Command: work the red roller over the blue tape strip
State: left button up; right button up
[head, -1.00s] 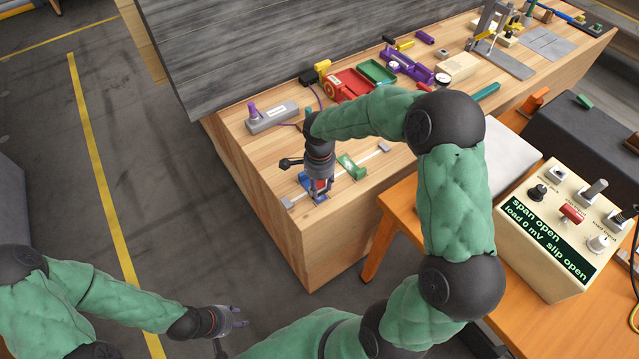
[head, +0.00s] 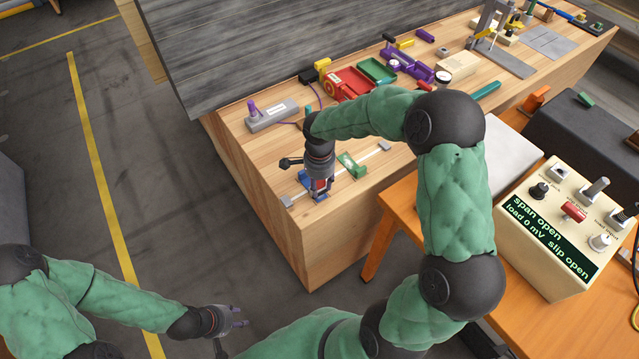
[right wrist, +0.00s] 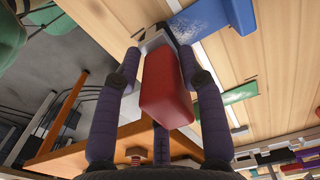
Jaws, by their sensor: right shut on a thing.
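My right gripper (head: 320,189) is over the near left part of the wooden bench. In the right wrist view, its two fingers (right wrist: 165,88) are shut on the red roller (right wrist: 164,92), which shows as a red block with a pale metal part at its far end. The blue tape strip (right wrist: 228,14) lies just beyond that end, with a whitish speckled patch on it. In the head view the blue strip (head: 305,179) is partly hidden by the gripper. I cannot tell whether roller and strip touch. My left gripper (head: 238,318) is open and empty, away from the bench over the floor.
A green piece (head: 352,165) sits on a thin metal bar beside the right gripper. A grey device with a purple knob (head: 270,115), a red tray (head: 352,82) and a green tray (head: 378,70) stand further back. A control box (head: 555,225) is at right.

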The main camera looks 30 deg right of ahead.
jog(key=shift+f, duration=0.1)
dwell(0.6)
jog(key=shift+w+a, duration=0.1)
jog(key=shift+w, duration=0.45)
jog(key=shift+s+r, duration=0.2)
jog(key=shift+s, duration=0.95)
jog(key=shift+w, duration=1.2)
jog(key=shift+s+f+b, duration=0.1)
jog(key=shift+s+b, duration=0.2)
jog(key=shift+s, duration=0.9)
jog(key=shift+w, duration=1.2)
jog(key=shift+s, duration=0.65)
